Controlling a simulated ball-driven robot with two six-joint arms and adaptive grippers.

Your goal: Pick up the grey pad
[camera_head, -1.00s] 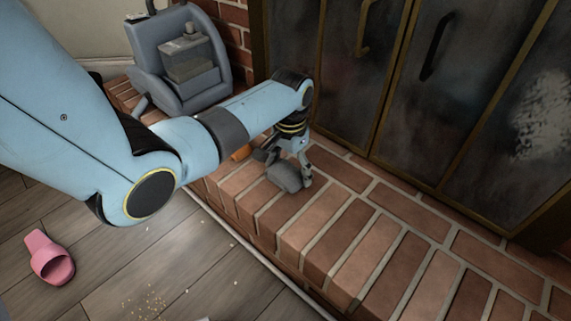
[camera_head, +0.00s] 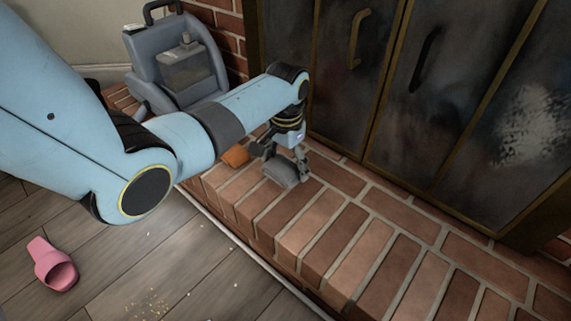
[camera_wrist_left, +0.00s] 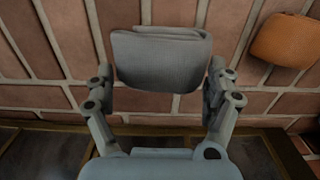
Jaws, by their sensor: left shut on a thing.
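The grey pad (camera_head: 283,173) is a folded, soft-looking piece at the brick hearth, below my left gripper (camera_head: 285,160). In the left wrist view the pad (camera_wrist_left: 162,62) sits between the two fingers of the left gripper (camera_wrist_left: 160,92), which is shut on it. Bricks show around the pad; I cannot tell whether it touches them or hangs just above. The fingers hide its side edges. My right gripper is not in view.
An orange pad (camera_head: 235,156) lies on the brick hearth (camera_head: 318,235) close by, also in the left wrist view. A grey machine with a handle (camera_head: 180,62) stands behind the arm. Dark fireplace doors (camera_head: 400,90) rise behind. A pink slipper (camera_head: 52,264) and crumbs lie on the floor.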

